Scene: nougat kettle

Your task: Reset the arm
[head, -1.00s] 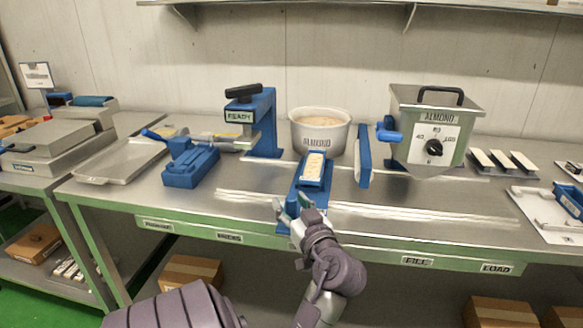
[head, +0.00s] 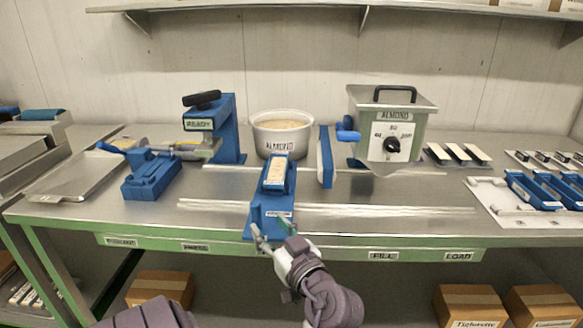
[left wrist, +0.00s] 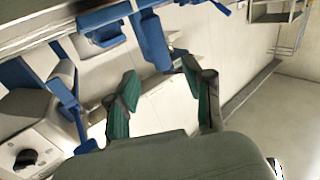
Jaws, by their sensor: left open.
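My left gripper (head: 272,236) is open and empty at the table's front edge, just in front of a blue stand (head: 262,218). A pale bar lies in a blue holder (head: 275,175) on top of this stand. In the left wrist view the gripper (left wrist: 159,72) shows two spread fingers with green pads and nothing between them. Blue fixtures (left wrist: 150,40) show beyond the fingers in that tilted view. My right gripper is not in view.
Behind the stand are a white ALMOND tub (head: 282,146), a blue press (head: 229,128) marked READY, and a metal box with a dial (head: 391,125). A blue upright plate (head: 325,157) stands right of the tub. A tray (head: 76,180) lies left. Bare tabletop (head: 400,195) extends right of the stand.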

